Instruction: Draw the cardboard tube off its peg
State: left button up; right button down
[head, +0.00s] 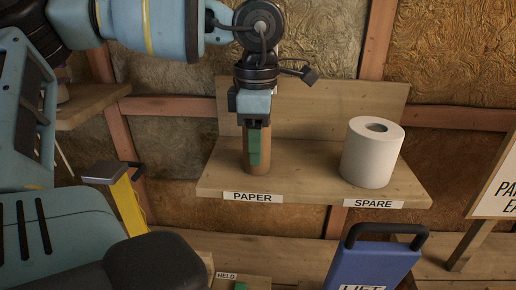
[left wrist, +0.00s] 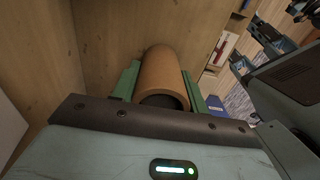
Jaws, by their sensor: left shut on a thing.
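The brown cardboard tube (head: 247,165) stands upright on the wooden shelf above the PAPER label. My left gripper (head: 256,146) comes down on it from above, and one green finger lies across its front. In the left wrist view the tube (left wrist: 164,72) sits between the two green fingers, with its dark open end facing the palm. The gripper is shut on the tube. The peg is hidden from both views.
A white paper roll (head: 368,155) stands on the same shelf above the SPARE label, right of the tube. The shelf's backboard (head: 315,108) rises behind. The shelf between tube and roll is clear.

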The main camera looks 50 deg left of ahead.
jog(key=shift+s+f, duration=0.1)
pick_arm(q)
jog(key=shift+r, duration=0.3)
jog(key=shift+r, duration=0.4)
pick_arm(e)
jog(key=shift+r, duration=0.2)
dwell(0.3)
